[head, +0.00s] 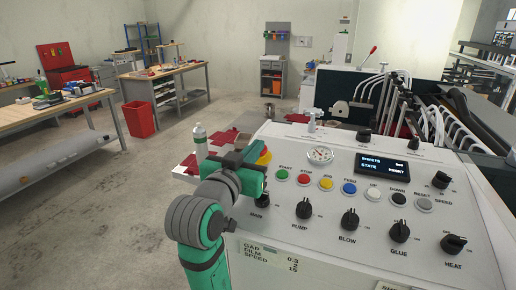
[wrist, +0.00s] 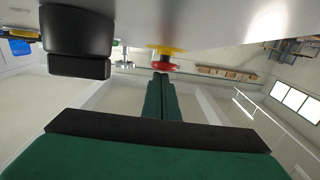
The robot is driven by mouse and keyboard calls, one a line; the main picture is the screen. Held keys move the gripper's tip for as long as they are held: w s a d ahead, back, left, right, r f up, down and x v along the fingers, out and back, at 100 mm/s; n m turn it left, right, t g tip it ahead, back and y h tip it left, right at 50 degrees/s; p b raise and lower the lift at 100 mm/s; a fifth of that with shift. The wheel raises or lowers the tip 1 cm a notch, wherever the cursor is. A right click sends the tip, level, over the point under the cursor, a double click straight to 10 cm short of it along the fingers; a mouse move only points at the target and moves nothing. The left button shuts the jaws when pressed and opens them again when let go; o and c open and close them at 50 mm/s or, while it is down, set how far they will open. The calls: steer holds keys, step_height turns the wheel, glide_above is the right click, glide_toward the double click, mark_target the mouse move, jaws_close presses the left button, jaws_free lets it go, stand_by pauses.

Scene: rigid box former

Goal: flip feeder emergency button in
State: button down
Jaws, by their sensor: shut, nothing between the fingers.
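The emergency button is a red mushroom head (wrist: 165,66) on a yellow base (wrist: 166,49), seen on the panel edge in the wrist view. In the head view only part of the yellow base (head: 265,158) shows at the panel's left end, with my gripper (head: 249,156) covering the rest. In the wrist view my gripper (wrist: 160,78) is shut and empty, its green fingers together and pointing at the red head. The fingertips are at or very close to it; I cannot tell whether they touch.
The control panel (head: 330,215) has a row of coloured buttons, black knobs and a small display (head: 382,166). The MAIN knob (head: 262,199) is close to my gripper, and a dark knob (wrist: 75,40) is near in the wrist view. A spray bottle (head: 311,121) stands behind the panel.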

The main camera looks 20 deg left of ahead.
steer(key=shift+w+a+f+g, duration=0.1)
steer(key=shift+f+g, duration=0.05)
steer(key=shift+f, duration=0.25)
steer(key=shift+w+a+f+g, duration=0.1)
steer(key=shift+f+g, duration=0.05)
steer(key=shift+f, duration=0.25)
steer(key=shift+d+r, duration=0.1)
steer(key=shift+r, duration=0.35)
steer(key=r, duration=0.2)
steer(key=s+r, duration=0.1)
steer(key=r, duration=0.1)
steer(key=shift+r, duration=0.25)
steer(key=s, duration=1)
steer(key=shift+s+d+r, duration=0.15)
steer(key=shift+d+r, duration=0.05)
steer(key=shift+d, duration=0.15)
